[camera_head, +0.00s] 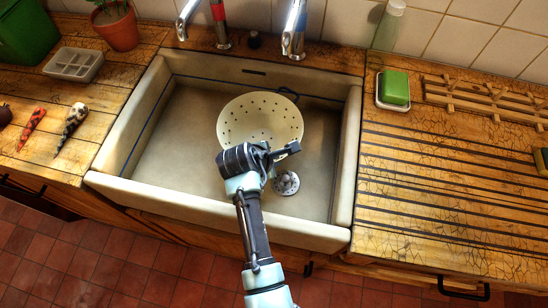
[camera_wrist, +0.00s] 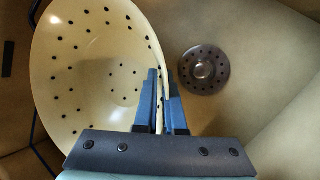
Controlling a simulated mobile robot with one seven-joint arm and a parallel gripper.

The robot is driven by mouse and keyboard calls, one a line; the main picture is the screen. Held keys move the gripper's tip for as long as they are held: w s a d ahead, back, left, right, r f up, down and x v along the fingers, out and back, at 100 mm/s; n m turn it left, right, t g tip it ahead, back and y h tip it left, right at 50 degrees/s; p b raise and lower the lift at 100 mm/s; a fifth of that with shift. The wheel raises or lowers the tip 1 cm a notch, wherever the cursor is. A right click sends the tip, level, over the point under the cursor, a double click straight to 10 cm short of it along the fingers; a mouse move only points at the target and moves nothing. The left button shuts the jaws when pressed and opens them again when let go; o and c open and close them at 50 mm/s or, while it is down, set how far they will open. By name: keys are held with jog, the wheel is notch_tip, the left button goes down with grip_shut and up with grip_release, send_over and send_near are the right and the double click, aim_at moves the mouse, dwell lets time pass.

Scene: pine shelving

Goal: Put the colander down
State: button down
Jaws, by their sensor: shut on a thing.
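The colander (camera_head: 262,117) is a cream bowl with dark holes and a dark handle at its far right side. It is inside the sink (camera_head: 103,157), tilted in the head view, over the sink's middle. My gripper (camera_head: 275,155) is at its near rim. In the wrist view the colander (camera_wrist: 90,80) fills the left side, and my gripper's blue fingers (camera_wrist: 163,100) are shut on its rim. I cannot tell whether the colander touches the sink floor. The round drain (camera_head: 286,183) shows to the right of the gripper, and also in the wrist view (camera_wrist: 204,70).
Taps (camera_head: 293,35) stand behind the sink. A green sponge on a dish (camera_head: 395,88) and a wooden rack (camera_head: 485,100) are on the right counter. A grey tray (camera_head: 74,64), a potted plant (camera_head: 117,30) and vegetables (camera_head: 72,125) are on the left. The sink's left floor is clear.

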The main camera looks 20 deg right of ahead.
jog(key=shift+w, duration=0.1)
jog(key=c, duration=1)
grip_release()
